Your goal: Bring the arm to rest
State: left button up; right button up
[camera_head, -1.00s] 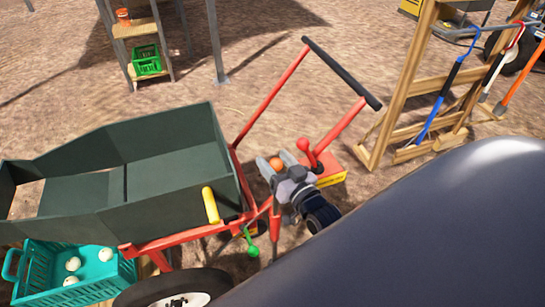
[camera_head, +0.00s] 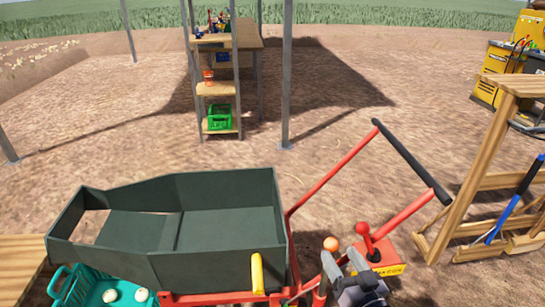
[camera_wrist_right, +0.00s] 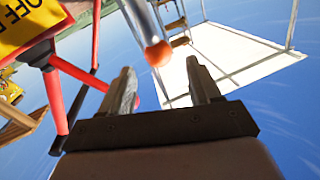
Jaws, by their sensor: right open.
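My right gripper (camera_head: 343,261) is at the lower middle of the head view, beside the red frame of the green cart. It is open. An orange ball knob (camera_head: 332,244) shows just beyond its fingertips. In the right wrist view, the gripper (camera_wrist_right: 160,72) has its two fingers apart. The orange knob (camera_wrist_right: 158,54), on the end of a grey rod, appears between the fingertips with gaps on both sides. I cannot tell how far beyond them it is. My left gripper is in neither view.
The green cart (camera_head: 230,225) fills the lower left, with a teal crate (camera_head: 78,290) below it. A red lever (camera_head: 365,232) on a yellow-and-red box (camera_head: 385,262) stands close right of my gripper. A wooden rack (camera_head: 462,205) is at the right.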

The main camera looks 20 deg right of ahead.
jog(key=s+a+f+n+g+y, duration=0.1)
jog(key=s+a+f+n+g, duration=0.1)
jog(key=s, duration=0.4)
jog(key=s+a+f+n+g+y+p, duration=0.1)
jog(key=s+a+f+n+g, duration=0.2)
jog(key=s+a+f+g, duration=0.2)
notch_tip(320, 180, down, 3)
jog(key=shift+s+a+r+g+y, duration=0.2)
jog(key=shift+s+a+g+y, duration=0.15)
jog(key=shift+s+a, duration=0.8)
